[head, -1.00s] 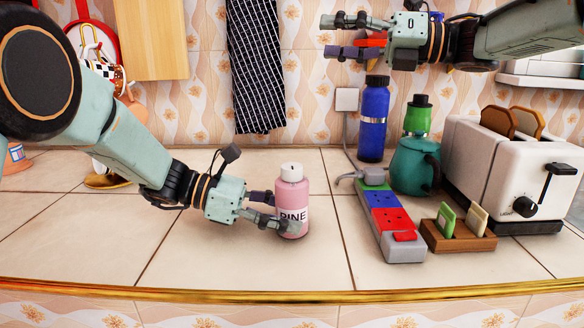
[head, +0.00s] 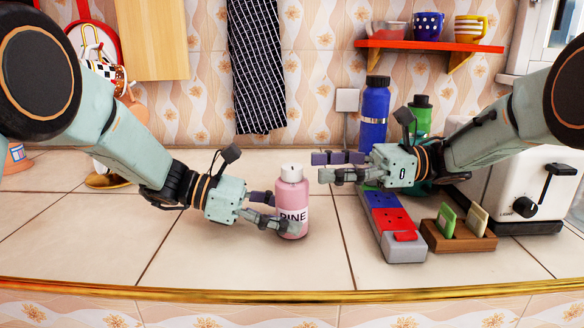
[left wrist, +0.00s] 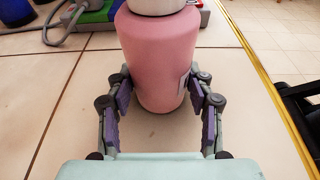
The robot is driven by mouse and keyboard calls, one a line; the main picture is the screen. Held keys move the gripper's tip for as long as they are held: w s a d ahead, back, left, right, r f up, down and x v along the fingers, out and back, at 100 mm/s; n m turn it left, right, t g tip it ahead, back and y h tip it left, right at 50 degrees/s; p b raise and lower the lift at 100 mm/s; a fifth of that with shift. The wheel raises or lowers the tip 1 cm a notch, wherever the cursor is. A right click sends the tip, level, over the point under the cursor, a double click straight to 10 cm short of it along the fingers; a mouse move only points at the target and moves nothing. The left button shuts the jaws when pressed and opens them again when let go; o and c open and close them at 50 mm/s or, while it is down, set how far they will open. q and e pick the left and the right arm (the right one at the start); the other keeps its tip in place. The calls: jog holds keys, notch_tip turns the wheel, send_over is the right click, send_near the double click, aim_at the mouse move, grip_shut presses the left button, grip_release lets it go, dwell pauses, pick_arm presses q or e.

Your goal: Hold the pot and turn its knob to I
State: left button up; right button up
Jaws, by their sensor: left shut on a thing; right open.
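The pink pot (head: 291,200) stands upright on the tiled counter, its printed label partly covered by a finger. Its white knob (head: 291,171) is on top; no mark on it is legible. My left gripper (head: 283,212) is shut on the pot's lower body from the left. The left wrist view shows the pot (left wrist: 158,50) between the purple-padded fingers (left wrist: 160,88), with the white top cut off by the frame edge. My right gripper (head: 319,167) is open and empty, just right of the knob at about its height, fingers pointing left, apart from it.
Below the right gripper are a power strip (head: 403,246) and a small rack (head: 459,235). A blue bottle (head: 374,115), a green bottle (head: 421,115) and a toaster (head: 528,179) stand behind or right of the right arm. The counter's front left is clear.

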aim_at(291, 166)
jog(key=a, duration=0.6)
jog(key=shift+s+a, duration=0.25)
jog(key=shift+s, duration=0.05)
jog(key=shift+c, duration=0.4)
grip_shut()
jog(key=shift+g, duration=0.4)
jog(key=shift+n+g+h, duration=0.7)
jog(key=shift+n+g, duration=1)
jog(key=shift+g, duration=0.5)
jog(key=shift+n+g+h, duration=0.4)
jog(key=shift+n+g, duration=0.1)
jog(key=shift+g, duration=0.2)
